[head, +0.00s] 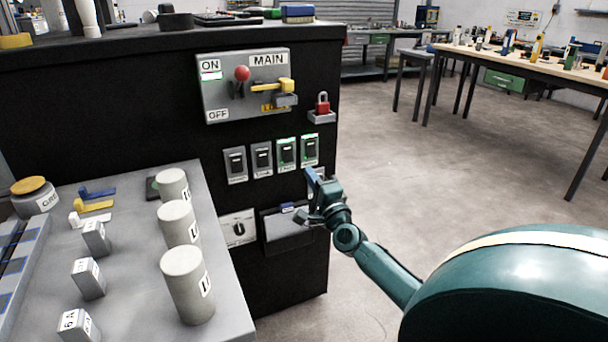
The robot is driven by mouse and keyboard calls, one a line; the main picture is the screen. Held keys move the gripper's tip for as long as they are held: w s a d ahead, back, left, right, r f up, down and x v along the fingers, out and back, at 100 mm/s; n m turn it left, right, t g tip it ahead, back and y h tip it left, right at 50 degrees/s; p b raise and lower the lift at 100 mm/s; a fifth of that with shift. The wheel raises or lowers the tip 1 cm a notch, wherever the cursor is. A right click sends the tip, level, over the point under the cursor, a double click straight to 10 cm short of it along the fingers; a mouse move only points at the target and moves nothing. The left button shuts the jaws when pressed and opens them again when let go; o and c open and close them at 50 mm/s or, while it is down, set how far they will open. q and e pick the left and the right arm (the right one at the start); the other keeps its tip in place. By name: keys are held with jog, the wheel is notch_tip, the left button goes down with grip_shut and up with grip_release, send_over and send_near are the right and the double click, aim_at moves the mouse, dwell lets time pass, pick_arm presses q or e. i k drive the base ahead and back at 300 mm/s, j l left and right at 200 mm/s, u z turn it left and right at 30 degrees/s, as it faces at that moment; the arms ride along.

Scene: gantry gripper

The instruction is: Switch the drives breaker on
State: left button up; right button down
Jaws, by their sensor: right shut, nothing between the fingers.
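Several breakers sit in a row on the black cabinet's front, in the head view. The two left ones, the far left breaker (235,164) and the one beside it (261,159), show no green. The third breaker (286,153) and the far right breaker (310,147) show green marks. Their labels are too small to read, so I cannot tell which is the drives breaker. My right gripper (312,180) is shut and empty, just below the far right breaker; I cannot tell if it touches it. My left gripper is out of view.
The main switch panel (220,95) with a red-knobbed lever (242,73) is above the breakers. A grey bench (130,260) with cylinders and small blocks stands at left.

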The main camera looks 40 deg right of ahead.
aim_at(236, 160)
jog(key=k+l, duration=0.7)
jog(key=k, duration=0.2)
